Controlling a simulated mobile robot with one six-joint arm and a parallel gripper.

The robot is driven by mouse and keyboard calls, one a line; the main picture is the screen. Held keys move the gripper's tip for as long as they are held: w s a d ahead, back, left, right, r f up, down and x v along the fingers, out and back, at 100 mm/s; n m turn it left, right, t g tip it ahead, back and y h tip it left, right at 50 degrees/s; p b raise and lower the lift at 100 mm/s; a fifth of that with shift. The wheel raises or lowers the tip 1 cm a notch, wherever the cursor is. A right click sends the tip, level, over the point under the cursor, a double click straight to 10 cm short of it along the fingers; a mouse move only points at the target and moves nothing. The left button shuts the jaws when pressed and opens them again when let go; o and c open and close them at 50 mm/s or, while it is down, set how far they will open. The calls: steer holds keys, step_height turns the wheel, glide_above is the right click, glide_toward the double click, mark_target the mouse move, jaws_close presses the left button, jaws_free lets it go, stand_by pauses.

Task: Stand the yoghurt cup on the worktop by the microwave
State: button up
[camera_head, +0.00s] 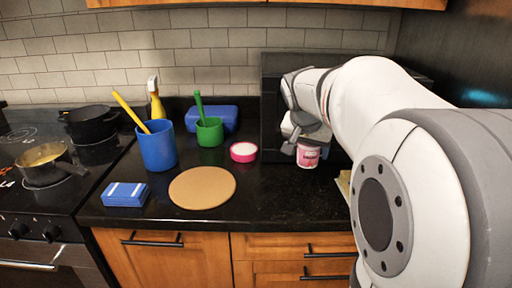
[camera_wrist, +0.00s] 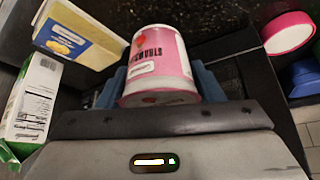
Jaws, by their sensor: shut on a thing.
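The yoghurt cup (camera_head: 307,157) is pink and white, with strawberry lettering. It also shows large in the wrist view (camera_wrist: 160,50). My gripper (camera_head: 302,142) is shut on it, with blue-grey fingers on both sides of the cup in the wrist view. The cup looks about upright in the head view. I cannot tell whether its base touches the worktop (camera_head: 265,205). The black microwave (camera_head: 271,95) stands at the back, just behind my gripper and largely hidden by my arm.
A pink-rimmed round tub (camera_head: 243,152) stands left of the cup. Further left are a green pot (camera_head: 210,133), a blue cup (camera_head: 157,147), a round tan board (camera_head: 202,188) and a blue-white box (camera_head: 125,194). A yellow-white carton (camera_wrist: 75,30) and a white-green carton (camera_wrist: 33,100) are near my gripper.

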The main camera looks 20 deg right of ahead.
steer(key=f+b, duration=0.1)
steer(key=f, duration=0.5)
steer(key=shift+w, duration=0.2)
steer(key=shift+f, duration=1.85)
steer(key=shift+b, duration=0.3)
steer(key=shift+f, duration=0.2)
steer(key=o, duration=1.1)
steer(key=shift+c, duration=0.2)
steer(key=shift+r, duration=0.1)
steer(key=shift+r, duration=0.1)
